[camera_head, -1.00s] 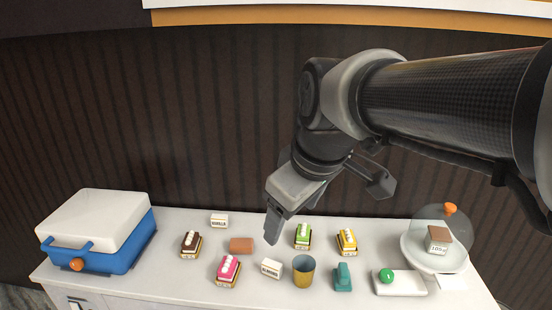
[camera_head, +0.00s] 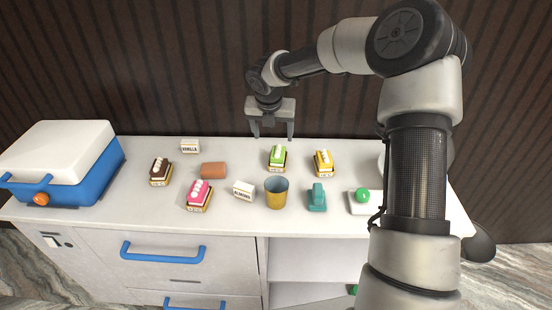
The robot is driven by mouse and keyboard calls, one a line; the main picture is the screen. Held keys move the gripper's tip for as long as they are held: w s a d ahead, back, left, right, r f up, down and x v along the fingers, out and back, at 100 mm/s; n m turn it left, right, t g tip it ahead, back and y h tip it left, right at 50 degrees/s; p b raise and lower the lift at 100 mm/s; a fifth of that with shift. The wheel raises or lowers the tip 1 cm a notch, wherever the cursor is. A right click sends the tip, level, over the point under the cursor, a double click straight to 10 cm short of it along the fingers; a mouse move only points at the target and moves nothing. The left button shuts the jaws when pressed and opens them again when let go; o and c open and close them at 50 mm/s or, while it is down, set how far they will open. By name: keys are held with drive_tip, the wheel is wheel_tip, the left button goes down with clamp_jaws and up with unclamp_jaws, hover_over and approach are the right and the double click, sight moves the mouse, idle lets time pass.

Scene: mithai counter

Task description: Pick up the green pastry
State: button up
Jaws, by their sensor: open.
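The green pastry (camera_head: 277,157) has white dollops on top and a yellow-and-white base. It sits on the white counter (camera_head: 140,223), right of centre. My gripper (camera_head: 271,136) points down with its two fingers spread, and nothing is between them. In the picture it is just above the green pastry, toward the back of the counter. I cannot tell its exact height over the pastry.
A yellow pastry (camera_head: 323,162) stands close on the right. Left are the pink pastry (camera_head: 198,196), brown pastry (camera_head: 159,172) and almond card (camera_head: 243,191). In front are a cup (camera_head: 276,193) and teal object (camera_head: 317,198). A blue-white box (camera_head: 70,165) stands at left.

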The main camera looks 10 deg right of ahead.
sight(278, 153)
drive_tip(key=x, duration=0.9)
drive_tip(key=shift+f, duration=0.25)
drive_tip(key=shift+d+x, duration=0.2)
drive_tip(key=shift+x, duration=1.2)
drive_tip(key=shift+d+x, duration=0.2)
drive_tip(key=shift+x, duration=1.15)
drive_tip(key=shift+s, duration=0.1)
drive_tip(key=c, duration=1.2)
